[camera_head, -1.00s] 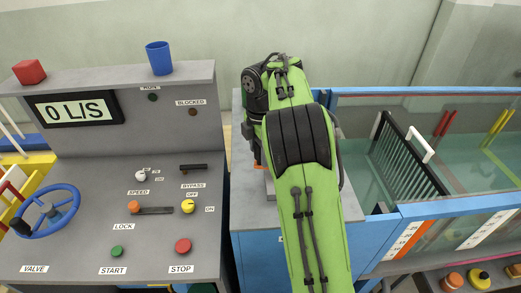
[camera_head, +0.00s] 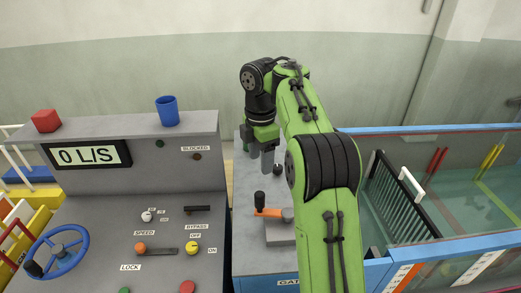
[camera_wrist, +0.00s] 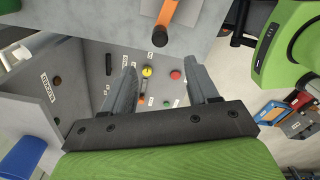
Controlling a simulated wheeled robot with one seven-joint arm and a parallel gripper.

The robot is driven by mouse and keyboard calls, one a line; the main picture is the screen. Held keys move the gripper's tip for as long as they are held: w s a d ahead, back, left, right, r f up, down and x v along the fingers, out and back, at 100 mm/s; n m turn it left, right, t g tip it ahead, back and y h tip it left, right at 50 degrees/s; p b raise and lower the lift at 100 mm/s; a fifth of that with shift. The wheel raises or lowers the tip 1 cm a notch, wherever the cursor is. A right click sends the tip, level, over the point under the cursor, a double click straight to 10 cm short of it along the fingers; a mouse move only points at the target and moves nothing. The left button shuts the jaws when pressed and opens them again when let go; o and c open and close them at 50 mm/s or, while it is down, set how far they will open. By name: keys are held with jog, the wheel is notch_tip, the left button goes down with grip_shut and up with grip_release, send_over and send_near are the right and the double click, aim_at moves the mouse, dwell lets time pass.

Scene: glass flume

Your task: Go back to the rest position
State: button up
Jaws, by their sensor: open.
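My gripper (camera_head: 260,162) hangs from my green arm above the grey-topped blue cabinet between the console and the flume. Its two grey fingers are apart with nothing between them, and they also show in the wrist view (camera_wrist: 163,85). An orange crank handle (camera_head: 272,212) with a black knob sits on a grey block on the cabinet top, below and in front of the fingers and apart from them. The handle also shows at the top of the wrist view (camera_wrist: 166,12).
The grey console (camera_head: 105,215) at left carries a blue wheel (camera_head: 58,252), a yellow knob (camera_head: 193,247) and a display reading 0 L/S (camera_head: 87,155). A red cube (camera_head: 46,120) and a blue cup (camera_head: 167,110) stand on its ledge. The glass flume (camera_head: 460,185) lies right.

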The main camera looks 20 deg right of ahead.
jog(key=shift+f, duration=0.15)
jog(key=s+a+r+m+t+y+b, duration=0.1)
jog(key=s+a+r+m, duration=0.1)
jog(key=s+a+m, duration=0.4)
jog(key=s+a+r+m+t+b, duration=0.1)
jog(key=s+a+r+m+t, duration=0.15)
jog(key=s, duration=0.45)
jog(key=s+f+m+t+b, duration=0.1)
jog(key=s+f+m, duration=0.4)
jog(key=s, duration=0.2)
jog(key=s+d+f+m+t+h+b, duration=0.1)
jog(key=s+f+m, duration=0.4)
jog(key=s, duration=0.2)
jog(key=shift+s, duration=0.4)
jog(key=shift+s+d+m, duration=0.1)
jog(key=shift+m, duration=0.15)
jog(key=shift+d, duration=0.1)
dwell(2.4)
